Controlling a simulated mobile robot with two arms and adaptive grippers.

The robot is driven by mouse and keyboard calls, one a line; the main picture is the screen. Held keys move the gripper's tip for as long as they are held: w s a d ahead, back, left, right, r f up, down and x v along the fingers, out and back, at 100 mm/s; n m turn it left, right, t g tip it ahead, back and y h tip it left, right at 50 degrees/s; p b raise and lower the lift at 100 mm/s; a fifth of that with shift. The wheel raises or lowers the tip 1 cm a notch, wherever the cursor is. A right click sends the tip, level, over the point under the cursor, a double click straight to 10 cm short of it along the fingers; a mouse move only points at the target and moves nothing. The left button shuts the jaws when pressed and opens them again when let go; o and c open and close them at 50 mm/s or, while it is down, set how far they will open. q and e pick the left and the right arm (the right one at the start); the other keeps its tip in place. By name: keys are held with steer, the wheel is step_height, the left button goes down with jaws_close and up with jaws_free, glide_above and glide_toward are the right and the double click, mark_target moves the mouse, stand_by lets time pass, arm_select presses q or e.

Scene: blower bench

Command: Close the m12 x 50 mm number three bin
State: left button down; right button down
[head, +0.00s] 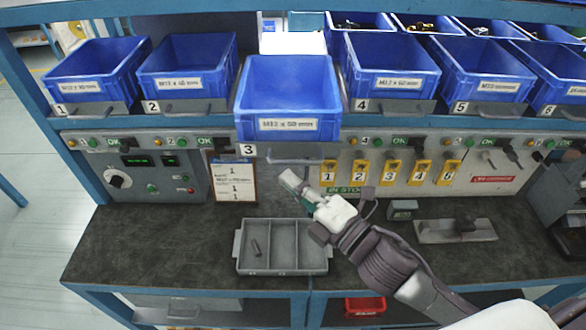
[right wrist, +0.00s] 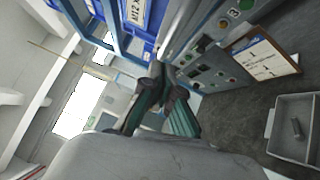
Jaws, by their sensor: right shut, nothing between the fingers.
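The number three bin (head: 289,92) is blue and empty, on a grey drawer front marked 3. It juts out ahead of the other bins in its row. Its label reads M12 with a length too blurred to be sure of. A grey handle (head: 296,161) hangs under its front. My right gripper (head: 291,180) is shut and empty, just below that handle and apart from it as far as I can tell. Its fingers (right wrist: 162,90) also show in the right wrist view, near the panel. My left gripper is not in view.
Blue bins 1 (head: 95,75) and 2 (head: 186,68) sit left, bin 4 (head: 392,70) and more right. A control panel (head: 120,180) runs below. A grey divided tray (head: 238,262) with a small bolt stands on the dark bench (head: 140,245). A metal plate lies right.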

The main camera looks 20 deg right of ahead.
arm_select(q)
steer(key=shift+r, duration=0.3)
arm_select(e)
steer(key=shift+w+d+r, duration=0.1)
steer(key=shift+w+d, duration=0.15)
steer(key=shift+w, duration=0.3)
steer(key=shift+w, duration=0.1)
